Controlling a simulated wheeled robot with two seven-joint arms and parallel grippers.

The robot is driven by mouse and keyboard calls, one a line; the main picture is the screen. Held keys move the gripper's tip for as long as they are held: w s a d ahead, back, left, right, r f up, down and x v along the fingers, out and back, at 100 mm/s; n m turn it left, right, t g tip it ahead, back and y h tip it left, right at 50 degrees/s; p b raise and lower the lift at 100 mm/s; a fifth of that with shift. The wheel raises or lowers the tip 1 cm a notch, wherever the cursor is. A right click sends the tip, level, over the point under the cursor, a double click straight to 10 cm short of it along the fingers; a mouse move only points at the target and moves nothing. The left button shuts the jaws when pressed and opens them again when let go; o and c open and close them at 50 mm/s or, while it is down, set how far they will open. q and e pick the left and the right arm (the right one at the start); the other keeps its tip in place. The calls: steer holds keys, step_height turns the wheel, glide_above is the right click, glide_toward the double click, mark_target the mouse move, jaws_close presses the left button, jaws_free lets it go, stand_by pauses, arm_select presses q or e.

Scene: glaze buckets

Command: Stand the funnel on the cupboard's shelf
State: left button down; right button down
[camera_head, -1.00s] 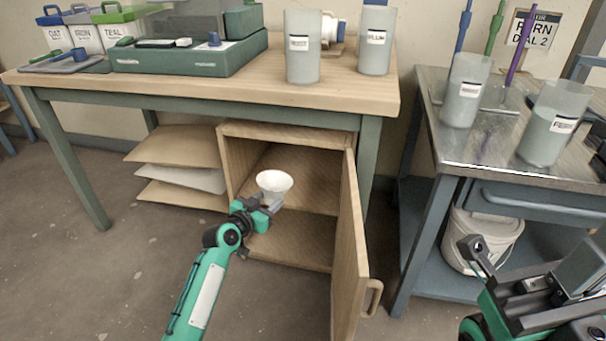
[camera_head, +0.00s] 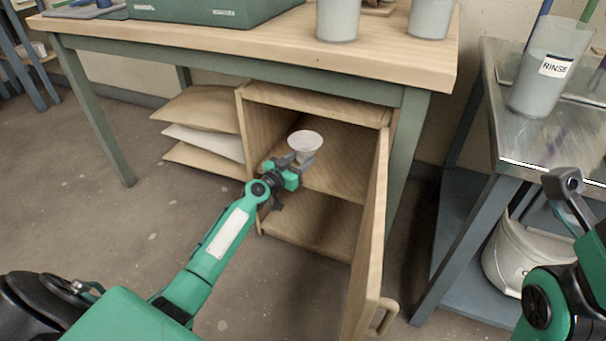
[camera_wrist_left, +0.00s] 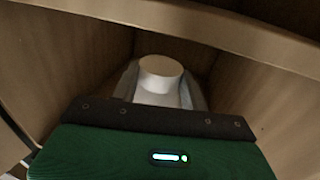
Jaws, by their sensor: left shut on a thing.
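The white funnel (camera_head: 305,142) is upright, wide mouth up, at the opening of the wooden cupboard under the table. My left gripper (camera_head: 299,160) is shut on the funnel's lower part. In the left wrist view the funnel (camera_wrist_left: 160,78) shows between the two fingers (camera_wrist_left: 160,95), with the cupboard's walls around it. The cupboard (camera_head: 246,140) stands open and has a middle shelf (camera_head: 345,182). The funnel is in front of or over this shelf; whether it touches the shelf cannot be told. My right gripper (camera_head: 568,185) is at the right edge, empty; its jaws are unclear.
The cupboard's open door (camera_head: 370,245) juts forward on the right of the opening. The tabletop (camera_head: 260,48) hangs above. A metal cart (camera_head: 490,190) with a white bucket (camera_head: 520,255) stands at right. The floor in front is clear.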

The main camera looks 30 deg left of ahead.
arm_select(q)
steer(key=shift+f+b, duration=1.35)
steer(key=shift+f, duration=0.85)
steer(key=shift+f+b, duration=0.25)
steer(key=shift+b, duration=0.1)
steer(key=c, duration=0.7)
jaws_free()
steer(key=shift+r, duration=0.15)
steer(key=shift+r+p, duration=0.2)
steer(key=shift+p, duration=0.2)
steer(key=v, duration=1.2)
steer(key=shift+s+f, duration=0.1)
